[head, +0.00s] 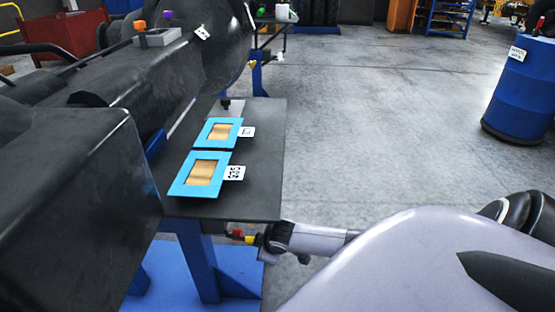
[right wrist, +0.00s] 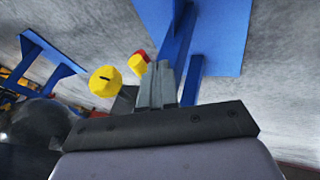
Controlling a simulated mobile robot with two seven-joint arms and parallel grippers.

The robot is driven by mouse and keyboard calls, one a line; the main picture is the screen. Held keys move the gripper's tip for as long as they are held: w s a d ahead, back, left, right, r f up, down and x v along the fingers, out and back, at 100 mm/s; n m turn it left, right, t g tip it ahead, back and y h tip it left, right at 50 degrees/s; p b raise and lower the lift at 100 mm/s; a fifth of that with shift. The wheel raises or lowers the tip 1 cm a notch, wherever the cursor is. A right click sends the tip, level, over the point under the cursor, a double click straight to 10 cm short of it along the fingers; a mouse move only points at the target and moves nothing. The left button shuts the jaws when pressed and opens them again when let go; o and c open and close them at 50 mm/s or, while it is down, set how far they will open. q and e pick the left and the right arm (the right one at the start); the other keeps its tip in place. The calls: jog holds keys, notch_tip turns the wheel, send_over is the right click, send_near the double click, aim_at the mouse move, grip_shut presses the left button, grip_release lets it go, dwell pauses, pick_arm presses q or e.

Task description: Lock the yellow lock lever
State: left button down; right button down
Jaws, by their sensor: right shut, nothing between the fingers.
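Two yellow parts show just ahead of my right gripper (right wrist: 158,82) in the right wrist view. One is a round yellow piece with a dark slot (right wrist: 104,81), left of the fingers. The other is a smaller yellow piece (right wrist: 136,65) with a red end, close beside the fingertips. I cannot tell which is the lock lever or whether the fingers touch either. In the head view, yellow and red parts (head: 254,239) show below the table's front right corner, by my right gripper (head: 268,239). Its fingers are together and hold nothing. My left gripper is out of view.
A dark table (head: 262,165) on blue legs carries two blue-framed panels (head: 220,132) (head: 177,188) with white tags. Large dark castings (head: 75,205) crowd the left. A blue barrel (head: 519,90) stands at the far right. The floor between is clear.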

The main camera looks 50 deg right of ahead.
jog(key=s+a, duration=0.1)
jog(key=s, duration=0.6)
jog(key=shift+s+a+p, duration=0.15)
jog(key=shift+a+p, duration=0.2)
jog(key=shift+p, duration=0.05)
jog(key=s+a+r+m+t+y+p, duration=0.15)
jog(key=s+a+y, duration=0.35)
jog(key=a, duration=0.9)
jog(key=s+a+r+m+t+h, duration=0.1)
jog(key=s+a+r+m+t, duration=0.1)
jog(key=s+r, duration=0.3)
jog(key=shift+a+r+t, duration=0.2)
jog(key=shift+r+t, duration=0.35)
jog(key=shift+t, duration=0.1)
jog(key=shift+s+m, duration=0.15)
jog(key=shift+m, duration=0.1)
